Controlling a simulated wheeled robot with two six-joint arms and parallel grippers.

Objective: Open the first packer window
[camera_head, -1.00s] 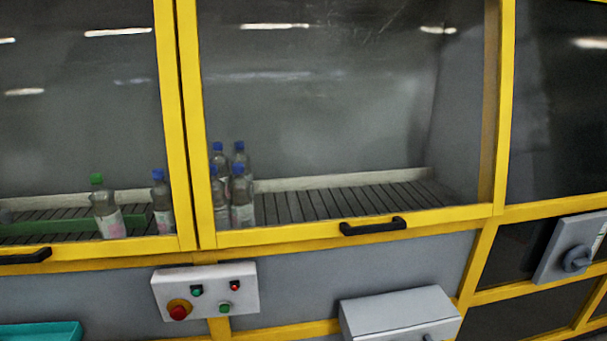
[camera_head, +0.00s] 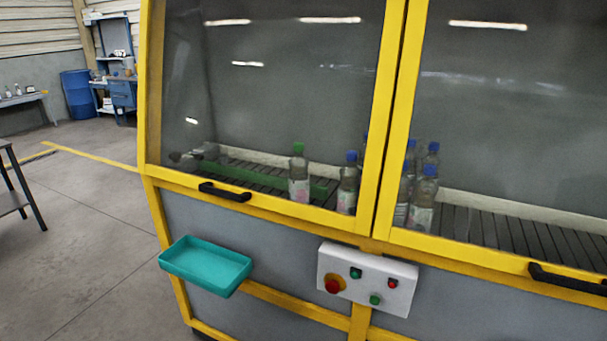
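The packer machine has two yellow-framed windows in view, both shut. The left window (camera_head: 270,95) has a black handle (camera_head: 225,192) on its lower frame bar. Behind its glass stand a green-capped bottle (camera_head: 299,178) and a blue-capped bottle (camera_head: 348,188) on a slatted conveyor. The right window (camera_head: 510,110) has a black handle (camera_head: 567,280) at the lower right, and several blue-capped bottles (camera_head: 423,200) stand behind its left side. Neither of my grippers shows in the view.
A teal tray (camera_head: 205,264) juts out below the left window. A white control box (camera_head: 367,279) with buttons sits below the middle post. Open floor (camera_head: 85,230) lies to the left, with a dark table (camera_head: 12,190), a blue barrel (camera_head: 78,94) and a blue workbench (camera_head: 122,92) farther back.

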